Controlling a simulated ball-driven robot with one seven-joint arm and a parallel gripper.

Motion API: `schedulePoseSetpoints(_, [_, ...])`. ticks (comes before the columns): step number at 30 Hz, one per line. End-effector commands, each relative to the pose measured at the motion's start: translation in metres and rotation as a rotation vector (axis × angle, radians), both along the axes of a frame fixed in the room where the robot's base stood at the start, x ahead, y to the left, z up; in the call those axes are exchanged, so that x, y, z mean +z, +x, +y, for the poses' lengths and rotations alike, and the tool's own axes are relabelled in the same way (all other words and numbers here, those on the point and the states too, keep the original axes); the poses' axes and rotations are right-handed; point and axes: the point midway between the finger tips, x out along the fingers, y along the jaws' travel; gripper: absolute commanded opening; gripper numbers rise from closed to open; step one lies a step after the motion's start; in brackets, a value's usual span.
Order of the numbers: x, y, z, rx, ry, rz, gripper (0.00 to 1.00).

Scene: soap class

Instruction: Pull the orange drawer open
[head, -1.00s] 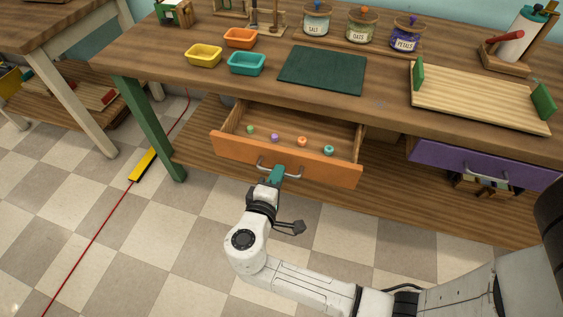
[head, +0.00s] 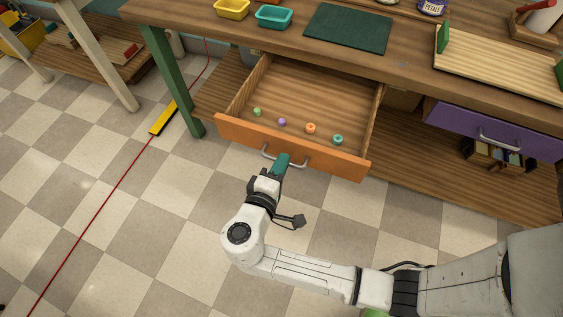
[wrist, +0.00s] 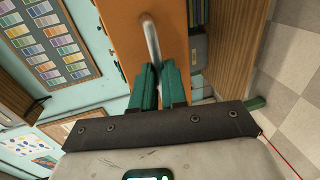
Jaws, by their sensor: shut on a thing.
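The orange drawer (head: 335,162) is pulled well out from under the wooden workbench, with its bare wooden floor (head: 310,98) showing. Its silver bar handle (head: 298,164) runs along the front face. My gripper (head: 281,163) is at the middle of the handle, its green fingers shut on it. In the wrist view the green fingers (wrist: 159,72) meet the lower end of the visible handle (wrist: 151,38), against the orange front (wrist: 125,35). Several small coloured pieces, such as an orange one (head: 311,128), lie near the drawer's front.
A purple drawer (head: 495,135) is shut at the right. A green table leg (head: 175,80) stands left of the orange drawer. A yellow floor block (head: 163,117) and a red line lie on the tiles. Checkered floor in front of the drawer is clear.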

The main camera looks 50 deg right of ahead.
Motion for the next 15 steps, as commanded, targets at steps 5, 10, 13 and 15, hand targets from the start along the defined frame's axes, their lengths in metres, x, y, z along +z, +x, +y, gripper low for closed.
schedulePoseSetpoints(5, [-0.0015,-0.0007,-0.0005,-0.002,0.001,0.003,0.13])
schedulePoseSetpoints(10, [-0.001,-0.0004,-0.0005,-0.001,0.001,0.002,0.3])
schedulePoseSetpoints(13, [-0.0007,-0.0003,-0.0004,-0.001,0.001,0.001,0.38])
schedulePoseSetpoints(15, [-0.0006,-0.0002,-0.0004,-0.001,0.001,0.001,0.38])
